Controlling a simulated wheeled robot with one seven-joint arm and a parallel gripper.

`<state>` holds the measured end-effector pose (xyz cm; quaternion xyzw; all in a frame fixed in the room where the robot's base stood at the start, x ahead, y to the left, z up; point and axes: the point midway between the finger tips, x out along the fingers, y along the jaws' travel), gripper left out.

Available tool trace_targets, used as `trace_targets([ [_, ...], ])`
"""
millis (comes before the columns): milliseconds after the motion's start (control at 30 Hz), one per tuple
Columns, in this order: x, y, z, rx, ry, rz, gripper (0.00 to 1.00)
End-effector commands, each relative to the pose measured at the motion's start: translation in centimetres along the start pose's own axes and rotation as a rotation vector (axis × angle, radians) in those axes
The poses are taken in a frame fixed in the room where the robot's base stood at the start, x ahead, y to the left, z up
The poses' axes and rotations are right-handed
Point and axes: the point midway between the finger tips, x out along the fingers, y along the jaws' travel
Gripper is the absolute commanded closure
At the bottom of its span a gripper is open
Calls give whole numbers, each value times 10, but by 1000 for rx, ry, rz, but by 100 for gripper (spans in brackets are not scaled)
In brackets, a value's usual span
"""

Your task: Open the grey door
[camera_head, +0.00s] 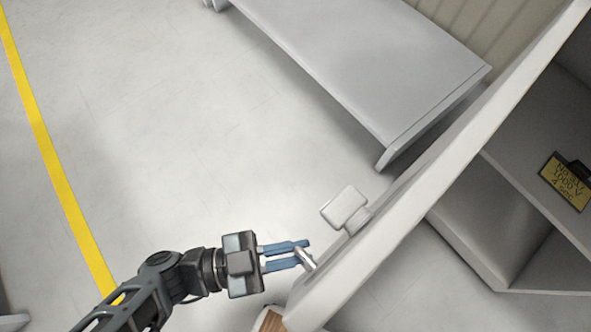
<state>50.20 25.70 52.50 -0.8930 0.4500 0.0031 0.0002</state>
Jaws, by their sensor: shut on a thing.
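The grey door (400,205) is a pale slanted panel running from the upper right to the bottom middle. Its outer face is towards my gripper, and shelf space shows on its other side. A small metal handle (306,260) sticks out near its lower end. My gripper (303,252) has blue fingers and comes from the lower left. It is shut on the handle, at the fingertips. The exact contact is small and partly hidden by the fingers. A pale block-shaped fitting (345,209) juts from the door just above the handle.
A shelf interior with a yellow and black label (567,182) lies right of the door. A long grey bench or cabinet top (370,60) stands behind, at the top. A brown piece (269,320) shows at the bottom. Open floor with a yellow line (55,165) lies left.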

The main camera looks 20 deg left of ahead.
Motion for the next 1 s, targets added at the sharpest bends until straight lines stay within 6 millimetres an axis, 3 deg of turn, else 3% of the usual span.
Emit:
trace_targets([
  [100,8,-3,-6,4,21,3,100],
  [133,8,-3,-6,4,21,3,84],
  [367,6,-2,-4,3,15,2,63],
  [667,0,-1,-3,3,8,1,63],
  [1000,-48,-2,-2,3,7,0,63],
])
